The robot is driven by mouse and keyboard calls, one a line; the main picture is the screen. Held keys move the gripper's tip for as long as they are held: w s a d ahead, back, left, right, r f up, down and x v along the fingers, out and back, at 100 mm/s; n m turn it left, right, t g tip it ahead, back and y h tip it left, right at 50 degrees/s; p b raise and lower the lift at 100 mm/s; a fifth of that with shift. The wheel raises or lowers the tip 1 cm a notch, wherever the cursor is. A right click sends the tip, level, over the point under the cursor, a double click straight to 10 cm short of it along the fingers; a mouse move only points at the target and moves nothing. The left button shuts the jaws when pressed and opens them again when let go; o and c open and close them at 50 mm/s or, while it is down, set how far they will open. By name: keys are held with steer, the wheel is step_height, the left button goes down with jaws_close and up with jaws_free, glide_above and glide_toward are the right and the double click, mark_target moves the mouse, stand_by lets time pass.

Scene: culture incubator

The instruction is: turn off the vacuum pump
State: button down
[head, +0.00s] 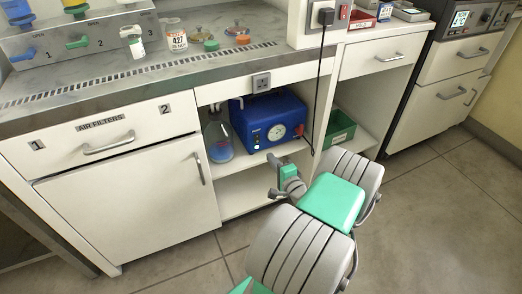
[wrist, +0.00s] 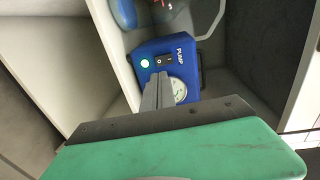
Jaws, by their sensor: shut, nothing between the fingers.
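The blue vacuum pump (head: 268,121) stands on a shelf in the open bay under the bench, with a round dial on its front. In the wrist view, the pump (wrist: 188,48) shows the label PUMP, a lit green lamp (wrist: 145,63), a small black rocker switch (wrist: 159,60) and the gauge (wrist: 179,89). My gripper (head: 273,160) is in front of the bay, below and before the pump. In the wrist view my gripper (wrist: 158,80) is shut and empty. Its fingertips appear just below the switch and partly cover the gauge; whether they touch the pump is unclear.
A glass bottle of blue liquid (head: 219,142) stands left of the pump. A green bin (head: 340,127) is to the right, past a divider. A black cord hangs from a plug (head: 326,17) in front of the bay. The bench top (head: 120,84) overhangs above.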

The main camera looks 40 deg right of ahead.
mark_target(257, 141)
steer(key=b+x, duration=0.2)
steer(key=x, duration=0.6)
steer(key=shift+w+f, duration=0.2)
steer(key=shift+w, duration=0.05)
steer(key=shift+w+d, duration=0.2)
steer(key=shift+w, duration=0.25)
steer(key=shift+w+d+f+b, duration=0.1)
steer(key=shift+w+f+b, duration=0.1)
steer(key=shift+w+b, duration=0.3)
steer(key=shift+s+r, duration=0.1)
steer(key=shift+r, duration=0.2)
